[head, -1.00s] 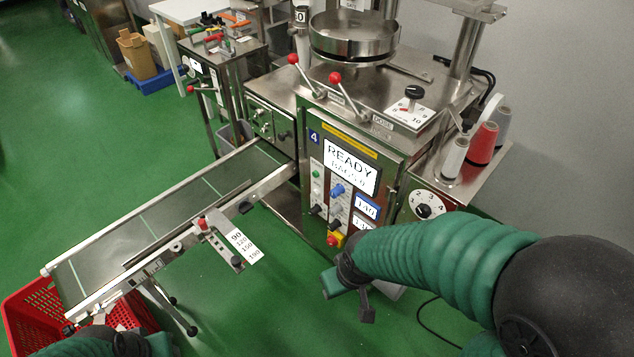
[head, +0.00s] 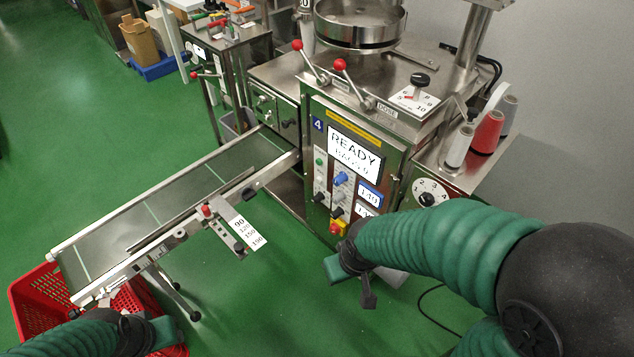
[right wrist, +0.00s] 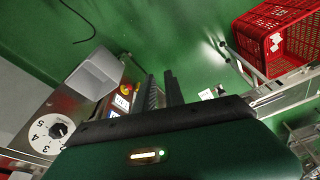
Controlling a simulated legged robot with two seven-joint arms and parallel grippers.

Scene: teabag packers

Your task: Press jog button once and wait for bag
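The packing machine's front panel (head: 328,185) carries a lit display (head: 355,152) reading READY; its second line is too blurred to read surely. I cannot read which one is the jog button. My right gripper (right wrist: 162,88) is empty, its fingers a little apart, just in front of and below the panel, apart from the buttons. My left gripper (head: 150,335) is low at left near the red crate; its fingers cannot be made out.
The conveyor belt (head: 180,190) slopes out left of the machine, with no bag visible on it. A red crate (head: 30,298) stands under its lower end. Thread spools (head: 487,132) stand on the right shelf. Green floor is clear in front.

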